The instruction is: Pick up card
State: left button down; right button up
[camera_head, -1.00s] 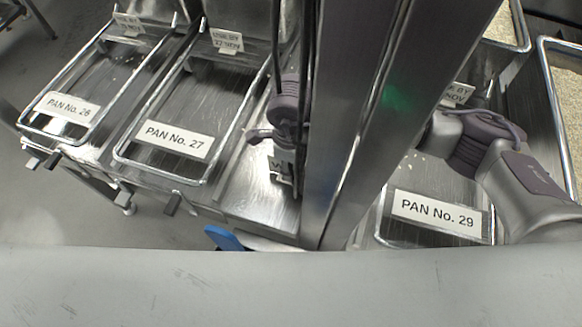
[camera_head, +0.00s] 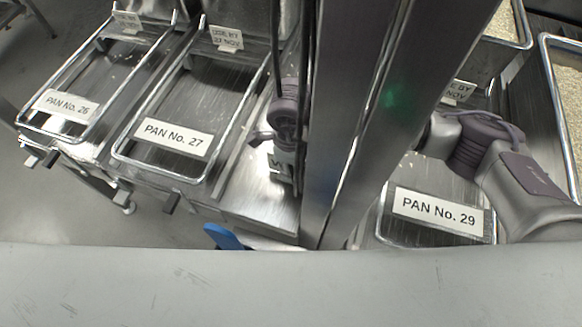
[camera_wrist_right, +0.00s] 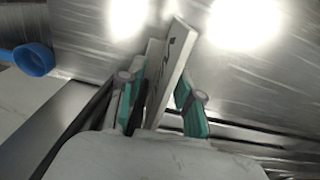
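In the right wrist view the card (camera_wrist_right: 173,72) is tilted between the two teal-tipped fingers of my right gripper (camera_wrist_right: 160,88). The fingers are partly closed around it, but whether both touch it is unclear. A second pale surface shows beside the card, near the left finger. In the head view my right gripper (camera_head: 284,125) is at the card, partly hidden by the column. My left gripper is not in view.
A blue-ended item (camera_head: 225,236) lies at the counter's front edge; blue also shows in the right wrist view (camera_wrist_right: 35,60). Framed pans 26 (camera_head: 67,105), 27 (camera_head: 172,138) and 29 (camera_head: 437,212) surround the spot. Other cards (camera_head: 227,39) stand behind them. The column (camera_head: 345,150) blocks the middle.

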dwell(0.3)
grip_shut()
dwell(0.4)
